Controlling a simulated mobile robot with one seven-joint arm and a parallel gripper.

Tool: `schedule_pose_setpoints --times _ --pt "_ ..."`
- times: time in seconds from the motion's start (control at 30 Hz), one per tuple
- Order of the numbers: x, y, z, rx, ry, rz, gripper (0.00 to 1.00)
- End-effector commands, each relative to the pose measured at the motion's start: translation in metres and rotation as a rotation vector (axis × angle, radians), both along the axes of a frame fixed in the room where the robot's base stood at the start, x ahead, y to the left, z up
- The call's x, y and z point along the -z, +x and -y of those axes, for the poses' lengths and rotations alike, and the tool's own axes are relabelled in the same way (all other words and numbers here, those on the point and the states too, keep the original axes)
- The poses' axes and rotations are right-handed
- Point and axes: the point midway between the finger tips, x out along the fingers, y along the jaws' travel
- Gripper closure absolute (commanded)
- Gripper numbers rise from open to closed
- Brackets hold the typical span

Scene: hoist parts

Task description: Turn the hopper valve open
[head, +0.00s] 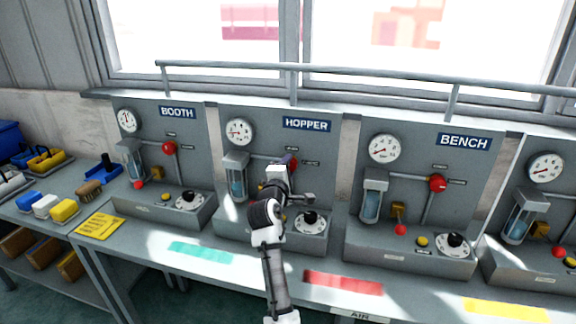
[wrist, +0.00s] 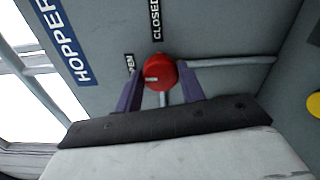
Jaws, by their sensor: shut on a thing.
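The hopper valve is a red round knob (wrist: 159,72) on the grey panel under the blue HOPPER sign (wrist: 68,40). In the wrist view my gripper (wrist: 160,82) has its two purple fingers on either side of the knob, shut on it. A short white mark lies on the knob's left part. The OPEN label (wrist: 130,63), partly covered, is just left of the knob, and the CLOSED label (wrist: 155,20) is above it. In the head view my gripper (head: 284,170) hides most of the red knob (head: 292,162).
The HOPPER panel (head: 262,140) stands between the BOOTH panel (head: 190,135) and the BENCH panel (head: 470,170). Its gauge (head: 239,131), glass cylinder (head: 236,180) and black dial (head: 310,221) are close around my arm. A grey rail (head: 350,73) runs above the panels.

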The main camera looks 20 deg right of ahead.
Motion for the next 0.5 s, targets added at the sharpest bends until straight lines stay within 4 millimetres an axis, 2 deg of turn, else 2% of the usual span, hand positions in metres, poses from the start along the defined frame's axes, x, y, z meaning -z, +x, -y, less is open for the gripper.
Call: schedule_pose_setpoints --times 0.5 --pt "-0.0001 0.0001 -0.0003 0.000 -0.057 -0.037 0.84"
